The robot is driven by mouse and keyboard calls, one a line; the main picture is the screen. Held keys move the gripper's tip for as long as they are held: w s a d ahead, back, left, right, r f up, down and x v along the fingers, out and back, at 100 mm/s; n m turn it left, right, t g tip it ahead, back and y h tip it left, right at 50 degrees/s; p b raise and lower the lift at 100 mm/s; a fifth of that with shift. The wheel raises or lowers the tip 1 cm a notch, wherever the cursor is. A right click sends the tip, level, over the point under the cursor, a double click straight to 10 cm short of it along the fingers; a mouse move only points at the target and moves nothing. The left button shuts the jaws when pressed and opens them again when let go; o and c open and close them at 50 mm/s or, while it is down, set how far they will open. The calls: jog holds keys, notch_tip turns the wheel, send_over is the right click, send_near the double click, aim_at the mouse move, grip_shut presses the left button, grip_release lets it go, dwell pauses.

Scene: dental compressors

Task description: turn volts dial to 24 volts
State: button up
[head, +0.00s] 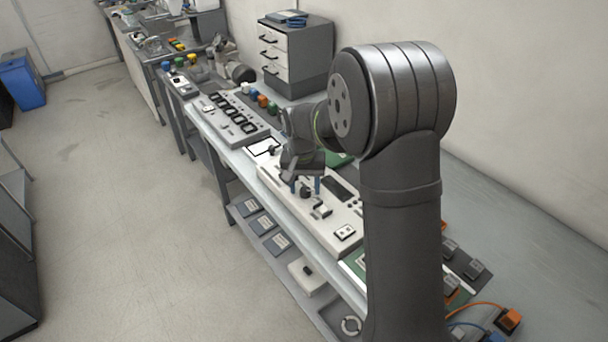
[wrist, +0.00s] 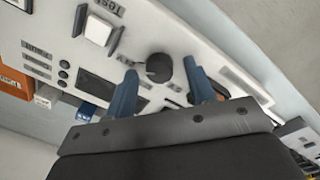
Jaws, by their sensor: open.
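A black round dial (wrist: 159,67) sits on a white control panel (wrist: 215,50) in the wrist view. Its marks and its setting are too small to read, so I cannot tell the voltage. My gripper (wrist: 160,80) is open, with one blue finger on each side of the dial in the picture. I cannot tell whether the fingers touch it. In the head view my gripper (head: 305,184) points down over the panel (head: 333,234), and the dial (head: 305,192) shows just below it.
The panel also carries a dark display (head: 338,188), a black switch (head: 321,209) and a white rocker switch (wrist: 98,30). Another panel with several black switches (head: 233,115) lies farther along the bench. Coloured knobs (head: 262,101) stand behind it. A drawer cabinet (head: 295,55) stands at the back.

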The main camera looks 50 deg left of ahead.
aim_at(301, 189)
notch_tip(301, 189, up, 17)
jog(key=shift+s+a+r, duration=0.15)
jog(key=shift+s+a, duration=0.15)
jog(key=shift+s, duration=0.05)
dwell(0.6)
jog(key=f, duration=1.7)
jog(key=shift+w+d+f, duration=0.25)
jog(key=shift+w+d, duration=0.05)
jog(key=shift+w, duration=0.05)
